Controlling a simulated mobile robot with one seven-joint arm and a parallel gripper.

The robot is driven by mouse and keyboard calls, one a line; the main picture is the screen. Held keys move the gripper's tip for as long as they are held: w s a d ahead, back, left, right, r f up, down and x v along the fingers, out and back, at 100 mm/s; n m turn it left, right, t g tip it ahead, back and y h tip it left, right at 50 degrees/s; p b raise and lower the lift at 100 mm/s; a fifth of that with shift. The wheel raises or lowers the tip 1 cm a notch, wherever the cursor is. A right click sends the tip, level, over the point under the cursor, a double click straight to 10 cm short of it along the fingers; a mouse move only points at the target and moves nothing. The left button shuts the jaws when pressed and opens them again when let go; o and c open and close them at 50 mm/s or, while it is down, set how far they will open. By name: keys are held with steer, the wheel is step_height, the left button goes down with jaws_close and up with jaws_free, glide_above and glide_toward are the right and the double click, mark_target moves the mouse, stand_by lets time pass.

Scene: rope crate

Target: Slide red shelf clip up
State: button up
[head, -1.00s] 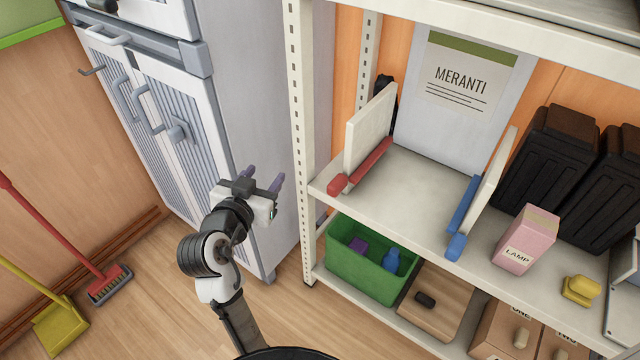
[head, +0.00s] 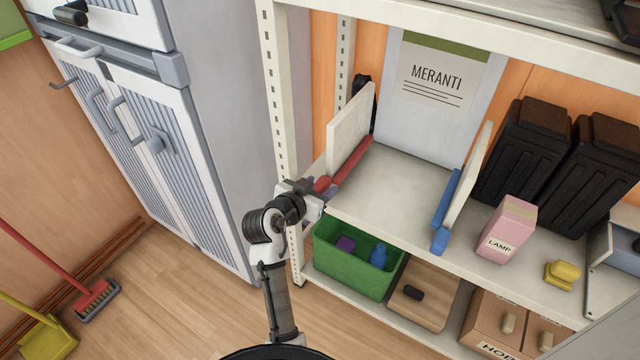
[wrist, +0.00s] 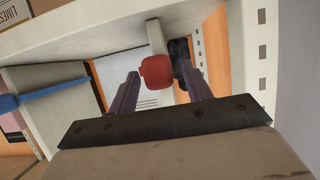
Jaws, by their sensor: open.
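The red shelf clip (head: 349,163) is a long red bar with a rounded front end, along the foot of an upright cream panel (head: 350,130) at the left of the middle shelf. In the wrist view its rounded red end (wrist: 156,72) shows between my two purple fingers. My gripper (head: 316,186) is open at the shelf's front left corner, with its fingers on either side of the clip's end. It also shows in the wrist view (wrist: 158,85). I cannot tell whether a finger touches the clip.
A blue clip (head: 446,205) lies by a second panel to the right. A pink LAMP box (head: 507,230) and a yellow object (head: 562,275) stand further right. The shelf's left post (head: 275,90) is close to my gripper. A green crate (head: 350,262) sits below.

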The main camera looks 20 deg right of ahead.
steer(key=shift+w+d+f, duration=0.2)
steer(key=shift+w+d, duration=0.15)
steer(key=shift+d, duration=0.1)
jaws_close()
